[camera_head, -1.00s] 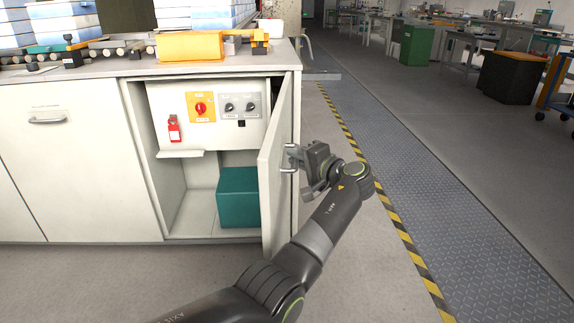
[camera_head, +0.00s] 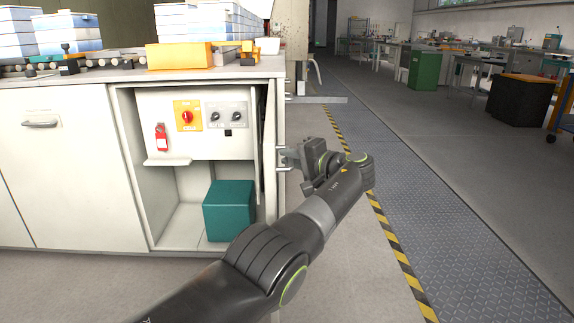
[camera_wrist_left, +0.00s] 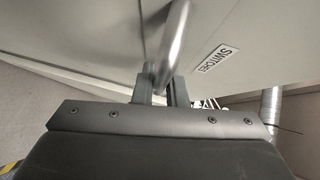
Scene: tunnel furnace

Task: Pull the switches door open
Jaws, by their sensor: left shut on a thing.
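The switches door (camera_head: 280,195) stands wide open at the right side of the cabinet and looks nearly edge-on in the head view. In the left wrist view the door panel (camera_wrist_left: 265,35) carries a "SWITCHES" label (camera_wrist_left: 217,58). Its metal bar handle (camera_wrist_left: 174,42) runs down between the fingers. My left gripper (camera_head: 287,159) is shut on the handle, on the outer side of the door; its fingers also show in the left wrist view (camera_wrist_left: 160,86). Inside the open compartment are a red rotary switch on a yellow plate (camera_head: 187,116) and two dark knobs (camera_head: 226,117). My right gripper is not in view.
A teal box (camera_head: 229,210) sits on the compartment floor. A red padlock tag (camera_head: 161,138) hangs on the switch panel. The worktop (camera_head: 130,76) above carries a yellow block (camera_head: 180,56) and stacked trays. Floor right of the cabinet is open, with a yellow-black stripe (camera_head: 385,228).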

